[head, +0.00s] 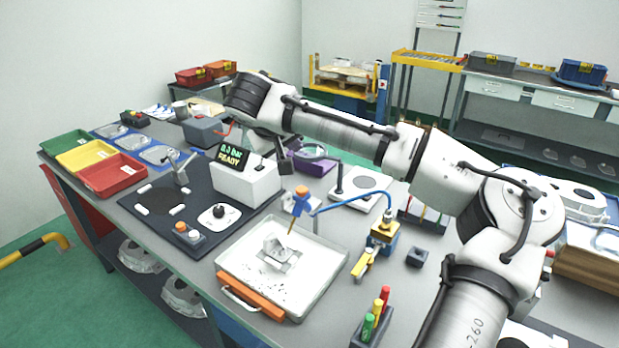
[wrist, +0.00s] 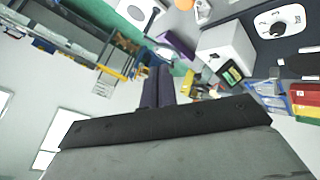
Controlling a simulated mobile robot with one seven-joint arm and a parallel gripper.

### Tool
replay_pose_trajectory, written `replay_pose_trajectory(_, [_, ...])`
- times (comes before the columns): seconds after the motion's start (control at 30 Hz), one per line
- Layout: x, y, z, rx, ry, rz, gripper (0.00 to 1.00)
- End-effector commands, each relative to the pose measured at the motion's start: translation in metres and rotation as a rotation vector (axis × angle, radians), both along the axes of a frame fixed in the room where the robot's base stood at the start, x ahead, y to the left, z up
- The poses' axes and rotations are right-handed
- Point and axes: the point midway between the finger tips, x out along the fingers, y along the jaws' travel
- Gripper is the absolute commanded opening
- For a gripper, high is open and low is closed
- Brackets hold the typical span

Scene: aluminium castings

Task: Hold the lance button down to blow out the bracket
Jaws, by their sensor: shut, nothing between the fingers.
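The lance (head: 299,205) is a blue-headed nozzle with an orange button (head: 302,189) on top, on a curved blue hose. It points down at the pale metal bracket (head: 281,252), which sits in a white tray with dark specks (head: 247,285). An orange round piece at the top edge of the wrist view (wrist: 204,8) may be the button. My gripper (wrist: 157,70) is shut and empty, with its dark fingers together. In the head view my arm reaches over the back of the bench, and the fingertips are not clear there. My gripper is apart from the lance.
A white box with a display reading READY (head: 245,180) stands behind the tray. Left are a black panel with a knob (head: 219,213) and red (head: 112,176), yellow and green bins. Right are a yellow-and-blue valve (head: 383,232) and a marker holder (head: 372,325).

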Motion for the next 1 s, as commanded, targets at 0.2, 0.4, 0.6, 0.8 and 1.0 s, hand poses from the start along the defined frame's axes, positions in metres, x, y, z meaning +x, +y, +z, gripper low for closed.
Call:
replay_pose_trajectory(0.2, [-0.001,-0.009,0.001,-0.008,0.007,-0.025,0.0])
replay_pose_trajectory(0.4, [-0.001,-0.008,0.001,-0.008,0.007,-0.025,0.0])
replay_pose_trajectory(0.6, [-0.001,-0.008,-0.001,-0.008,0.007,-0.023,0.0])
replay_pose_trajectory(0.8, [-0.001,-0.009,-0.016,-0.01,0.008,-0.024,0.0])
replay_pose_trajectory(1.0, [-0.001,-0.009,-0.043,-0.01,0.006,-0.024,0.0])
